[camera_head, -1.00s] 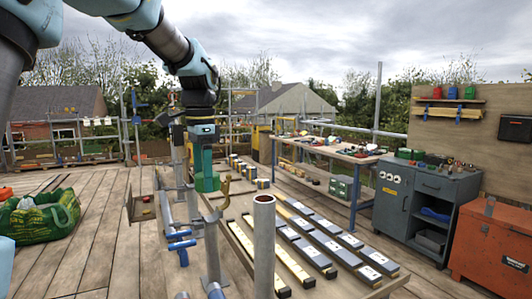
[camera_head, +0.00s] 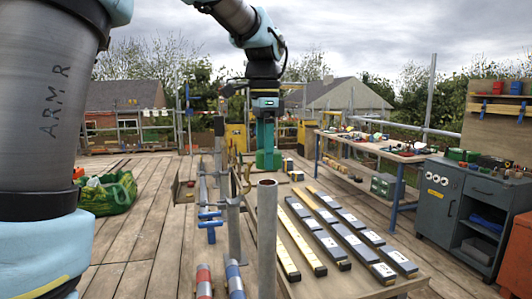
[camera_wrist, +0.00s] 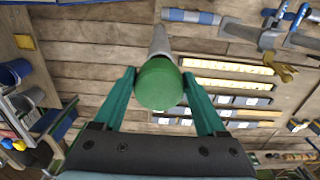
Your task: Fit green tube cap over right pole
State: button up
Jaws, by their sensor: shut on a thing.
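The green tube cap (camera_wrist: 158,84) is between the two teal fingers of my gripper (camera_wrist: 160,92) in the wrist view, with its round flat face toward the camera. In the head view, my gripper (camera_head: 265,135) points down and holds the cap (camera_head: 268,160) low between its fingers. The right pole (camera_head: 267,240) is a grey upright tube with an open top in the foreground, and the cap appears just above that top in the picture. In the wrist view a grey tube (camera_wrist: 160,42) runs behind the cap; its near end is hidden. I cannot tell the gap.
Another grey pole (camera_head: 233,225) stands close to the left, with blue-handled clamps (camera_head: 210,224) beyond. Dark and yellow strips (camera_head: 350,240) lie on the low table to the right. A workbench (camera_head: 372,150) and grey cabinet (camera_head: 455,215) stand further right.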

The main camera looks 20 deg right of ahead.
aim_at(264, 183)
jog(key=shift+f+b, duration=1.35)
jog(key=shift+f, duration=0.2)
jog(key=shift+f+b, duration=0.9)
jog(key=shift+f, duration=0.9)
jog(key=o, duration=1.2)
jog(key=shift+o, duration=0.2)
jog(key=shift+r, duration=0.1)
